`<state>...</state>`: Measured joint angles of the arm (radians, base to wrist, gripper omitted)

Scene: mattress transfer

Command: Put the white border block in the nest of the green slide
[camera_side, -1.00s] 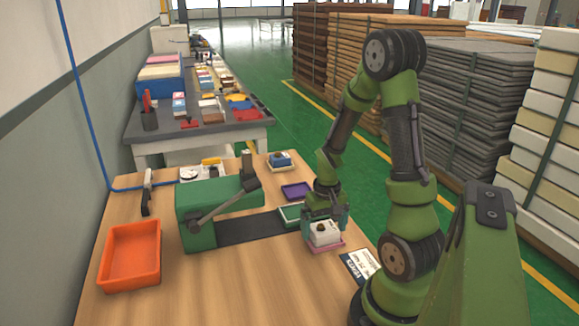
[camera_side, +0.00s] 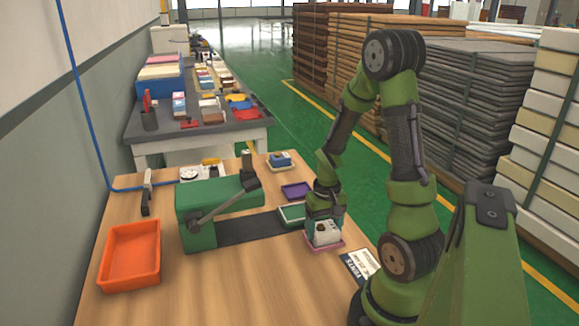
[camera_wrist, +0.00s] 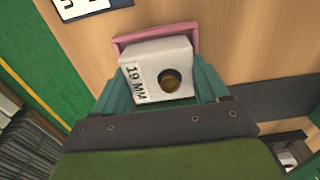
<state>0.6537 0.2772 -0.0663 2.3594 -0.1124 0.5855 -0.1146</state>
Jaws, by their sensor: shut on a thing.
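My gripper (camera_side: 324,222) is shut on the block, from above. I cannot tell whether the block is lifted at all. The green slide (camera_side: 291,213), a shallow tray with a pale inside, is just behind and left of my gripper. Its right end is close to my fingers.
A purple slide (camera_side: 297,190) and a cream slide with a blue block (camera_side: 281,161) stand farther back. A green machine with a lever (camera_side: 205,205) and dark strip (camera_side: 250,228) lie left. An orange bin (camera_side: 130,255) stands far left. A printed card (camera_side: 359,265) lies at front right.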

